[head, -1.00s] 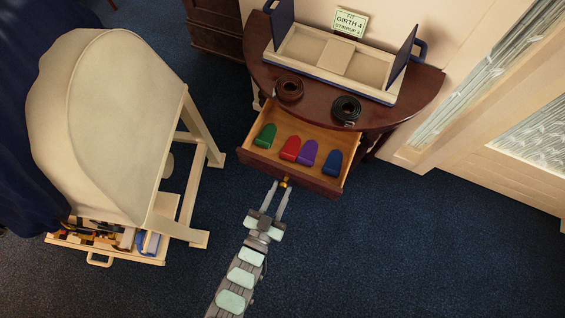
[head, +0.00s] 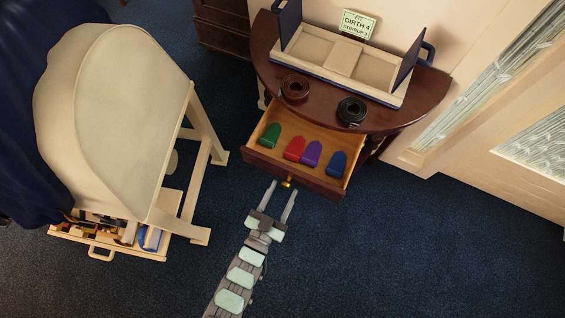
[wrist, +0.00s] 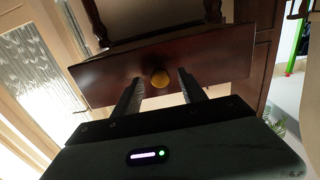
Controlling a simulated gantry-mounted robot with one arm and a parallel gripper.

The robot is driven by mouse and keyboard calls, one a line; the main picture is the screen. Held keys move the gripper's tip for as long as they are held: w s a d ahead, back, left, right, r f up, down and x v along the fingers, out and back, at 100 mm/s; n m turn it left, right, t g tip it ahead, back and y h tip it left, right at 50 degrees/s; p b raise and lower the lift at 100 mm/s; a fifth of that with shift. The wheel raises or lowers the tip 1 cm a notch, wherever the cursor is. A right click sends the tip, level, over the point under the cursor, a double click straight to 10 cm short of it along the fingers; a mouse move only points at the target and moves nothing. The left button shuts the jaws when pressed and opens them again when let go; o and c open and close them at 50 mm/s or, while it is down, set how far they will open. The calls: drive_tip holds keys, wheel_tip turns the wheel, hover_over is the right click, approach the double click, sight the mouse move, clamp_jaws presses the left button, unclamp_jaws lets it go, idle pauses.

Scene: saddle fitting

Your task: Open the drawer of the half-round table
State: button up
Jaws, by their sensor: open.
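The half-round table (head: 432,92) is dark wood and stands against the wall. Its drawer (head: 258,161) is pulled out towards me and shows a light wooden inside. Green (head: 270,135), red (head: 295,148), purple (head: 312,153) and blue (head: 337,161) pieces lie in a row in the drawer. The brass knob (head: 288,183) sits on the drawer front, and it also shows in the wrist view (wrist: 160,78). My gripper (head: 282,188) is open just in front of the drawer. Its fingers lie on either side of the knob in the picture, with gaps between them and the knob.
An open tray box (head: 385,95), a brown coiled strap (head: 296,87), a black coiled strap (head: 351,110) and a "GIRTH 4 STIRRUP 3" sign (head: 358,24) are on or behind the tabletop. A covered saddle stand (head: 120,110) is at left. Carpet at right is clear.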

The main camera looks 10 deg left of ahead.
drive_tip(key=p+v, duration=0.1)
drive_tip(key=v, duration=0.9)
drive_tip(key=shift+s, duration=0.2)
drive_tip(key=shift+w+r, duration=0.1)
